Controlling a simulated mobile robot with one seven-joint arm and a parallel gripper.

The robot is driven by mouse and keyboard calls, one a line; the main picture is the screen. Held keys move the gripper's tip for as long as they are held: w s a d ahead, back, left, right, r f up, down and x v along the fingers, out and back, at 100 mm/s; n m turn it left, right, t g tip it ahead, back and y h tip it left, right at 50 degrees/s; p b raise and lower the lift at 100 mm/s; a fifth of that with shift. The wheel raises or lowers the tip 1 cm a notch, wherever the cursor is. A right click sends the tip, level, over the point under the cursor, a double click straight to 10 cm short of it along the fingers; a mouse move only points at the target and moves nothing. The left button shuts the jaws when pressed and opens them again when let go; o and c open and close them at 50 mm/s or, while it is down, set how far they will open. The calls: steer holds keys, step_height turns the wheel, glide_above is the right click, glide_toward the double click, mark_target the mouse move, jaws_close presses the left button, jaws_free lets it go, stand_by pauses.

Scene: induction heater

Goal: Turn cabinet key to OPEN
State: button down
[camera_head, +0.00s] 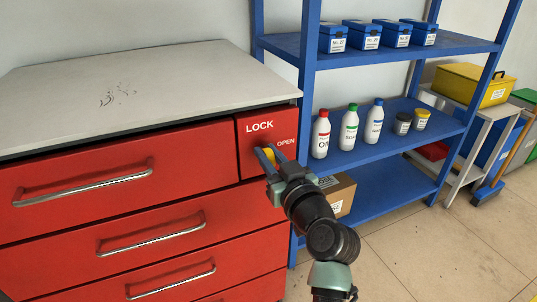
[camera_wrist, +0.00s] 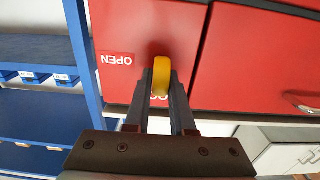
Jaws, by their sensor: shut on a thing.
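The red cabinet (camera_head: 60,222) has a small panel at its top right, marked LOCK (camera_head: 259,127) and OPEN (camera_head: 286,142). The yellow key (camera_head: 269,154) is on this panel, below LOCK and left of OPEN. In the upside-down wrist view the key (camera_wrist: 161,72) stands upright, its lower end over the mostly hidden LOCK label, with the OPEN label (camera_wrist: 116,59) to its left. My gripper (camera_head: 267,158) is shut on the key, one finger on each side; both fingers (camera_wrist: 161,84) show in the wrist view. The key's base is partly hidden in the head view.
A blue shelf (camera_head: 400,147) stands close to the right of the cabinet, with bottles, jars and blue boxes. A cardboard box (camera_head: 340,195) is low behind my arm. Drawer handles (camera_head: 85,188) stick out left of the panel.

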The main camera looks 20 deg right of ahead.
steer(key=shift+m, duration=0.4)
steer(key=m+p, duration=0.2)
steer(key=m, duration=0.1)
steer(key=shift+d+m, duration=0.2)
steer(key=shift+m, duration=0.1)
steer(key=m+p, duration=0.1)
steer(key=m, duration=0.3)
steer(key=shift+d+m+p, duration=0.15)
steer(key=shift+m+p, duration=0.15)
steer(key=shift+p, duration=0.1)
steer(key=m+p, duration=0.1)
steer(key=m, duration=0.1)
steer(key=m+p, duration=0.1)
steer(key=m, duration=0.1)
steer(key=shift+d+f+m, duration=0.1)
steer(key=shift+f+m, duration=0.1)
steer(key=shift+m, duration=0.1)
steer(key=shift+f+m+p, duration=0.15)
steer(key=shift+m+p, duration=0.4)
steer(key=shift+m, duration=0.55)
steer(key=shift+f+m+p, duration=0.1)
steer(key=shift+m+p, duration=0.4)
steer(key=shift+m, duration=0.6)
steer(key=c, duration=0.8)
jaws_free()
